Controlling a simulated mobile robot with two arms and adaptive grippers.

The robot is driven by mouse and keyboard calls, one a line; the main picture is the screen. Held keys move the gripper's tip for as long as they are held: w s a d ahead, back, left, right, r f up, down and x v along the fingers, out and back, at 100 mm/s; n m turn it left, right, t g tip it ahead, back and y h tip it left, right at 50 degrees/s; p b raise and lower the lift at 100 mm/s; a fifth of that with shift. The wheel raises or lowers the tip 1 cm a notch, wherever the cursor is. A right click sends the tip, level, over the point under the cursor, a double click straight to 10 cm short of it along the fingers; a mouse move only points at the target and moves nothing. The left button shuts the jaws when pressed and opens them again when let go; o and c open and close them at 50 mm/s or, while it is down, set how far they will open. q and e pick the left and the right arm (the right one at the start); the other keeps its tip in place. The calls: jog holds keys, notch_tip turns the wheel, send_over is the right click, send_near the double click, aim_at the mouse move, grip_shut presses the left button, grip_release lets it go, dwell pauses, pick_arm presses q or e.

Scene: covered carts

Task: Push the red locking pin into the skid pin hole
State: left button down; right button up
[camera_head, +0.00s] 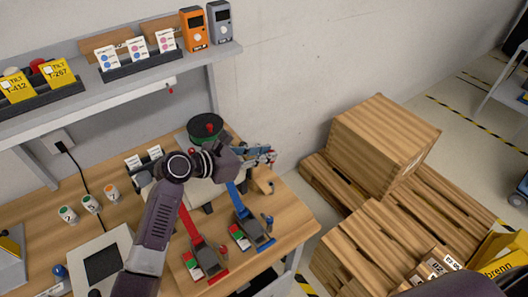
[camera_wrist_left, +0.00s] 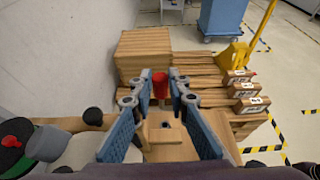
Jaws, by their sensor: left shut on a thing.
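My left gripper (camera_head: 264,155) reaches in over the far right part of the workbench. In the left wrist view its blue-padded fingers (camera_wrist_left: 161,84) are shut on the red locking pin (camera_wrist_left: 160,86), which sits between the fingertips. Below and nearer in that view is a small wooden skid block (camera_wrist_left: 165,138) with a dark round hole (camera_wrist_left: 165,125) in its top. The pin appears apart from the hole; its lower end is hard to make out. In the head view the skid block (camera_head: 264,179) shows just below the gripper. My right gripper is not in view.
Wooden crates (camera_head: 385,135) and pallets stand beyond the bench's right edge.

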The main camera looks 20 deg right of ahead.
aim_at(271, 166)
pick_arm(q)
jog(key=shift+s+f+b, duration=0.2)
jog(key=shift+f+b, duration=0.55)
jog(key=shift+f, duration=2.05)
jog(key=shift+p, duration=0.5)
jog(key=shift+p, duration=0.4)
